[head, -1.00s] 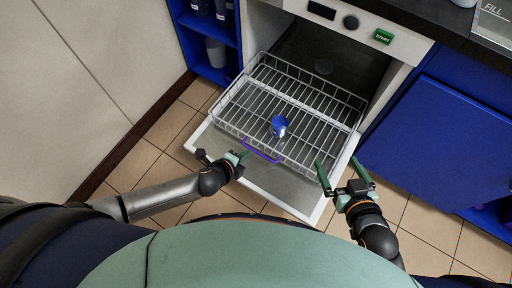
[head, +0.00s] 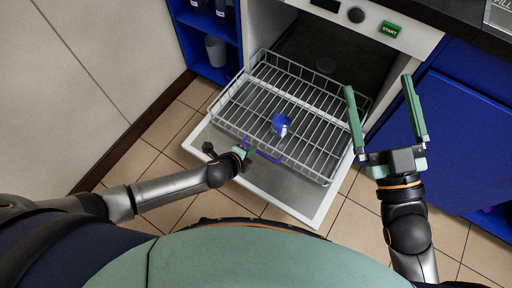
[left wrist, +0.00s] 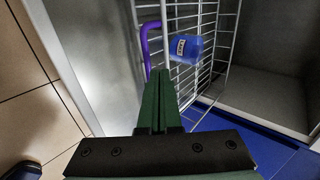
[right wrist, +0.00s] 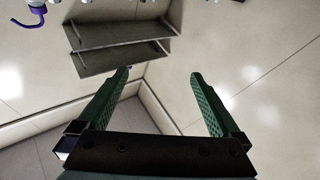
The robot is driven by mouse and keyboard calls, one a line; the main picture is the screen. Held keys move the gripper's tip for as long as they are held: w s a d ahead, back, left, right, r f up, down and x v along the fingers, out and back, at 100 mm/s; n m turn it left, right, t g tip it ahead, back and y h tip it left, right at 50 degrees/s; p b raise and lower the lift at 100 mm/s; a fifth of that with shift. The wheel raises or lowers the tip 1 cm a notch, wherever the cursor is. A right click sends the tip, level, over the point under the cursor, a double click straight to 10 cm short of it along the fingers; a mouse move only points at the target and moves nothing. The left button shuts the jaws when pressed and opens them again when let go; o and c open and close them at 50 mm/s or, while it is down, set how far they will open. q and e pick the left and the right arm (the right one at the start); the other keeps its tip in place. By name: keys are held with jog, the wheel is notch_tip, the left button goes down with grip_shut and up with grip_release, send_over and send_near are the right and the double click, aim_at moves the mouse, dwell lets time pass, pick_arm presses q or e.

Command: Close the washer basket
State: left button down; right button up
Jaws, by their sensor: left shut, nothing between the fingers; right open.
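The white wire washer basket (head: 240,128) is pulled out over the lowered washer door (head: 318,208). A purple handle (head: 268,157) is on its front edge; it also shows in the left wrist view (left wrist: 146,42). My left gripper (head: 249,151) is shut and empty, with its fingertips beside the handle's left end; I cannot tell whether they touch. In the left wrist view the closed fingers (left wrist: 158,75) point towards the handle. My right gripper (head: 382,95) is open and empty, raised to the right of the basket. The right wrist view shows its spread fingers (right wrist: 160,85).
A blue cup (head: 280,124) stands in the basket, and also shows in the left wrist view (left wrist: 186,48). The washer's front panel has a green START button (head: 390,29). A blue shelf unit (head: 210,45) is at the left, and a blue cabinet (head: 450,150) at the right.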

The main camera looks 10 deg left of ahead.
aim_at(261, 144)
pick_arm(q)
jog(key=b+x, duration=0.2)
jog(key=shift+w+f, duration=0.2)
jog(key=shift+f, duration=0.1)
jog(key=shift+w+d+f+b, duration=0.2)
jog(key=shift+w+f+b, duration=0.2)
jog(key=shift+b, duration=0.25)
jog(key=shift+w, duration=0.15)
pick_arm(e)
jog(key=s+a+r+n+t+y, duration=0.1)
jog(key=s+r+n+y, duration=0.4)
jog(key=s+r+y, duration=0.1)
jog(key=shift+r+n+y, duration=0.3)
jog(key=shift+r+y, duration=0.4)
jog(key=shift+r, duration=0.05)
jog(key=shift+a, duration=0.1)
pick_arm(q)
jog(key=shift+w+d, duration=0.1)
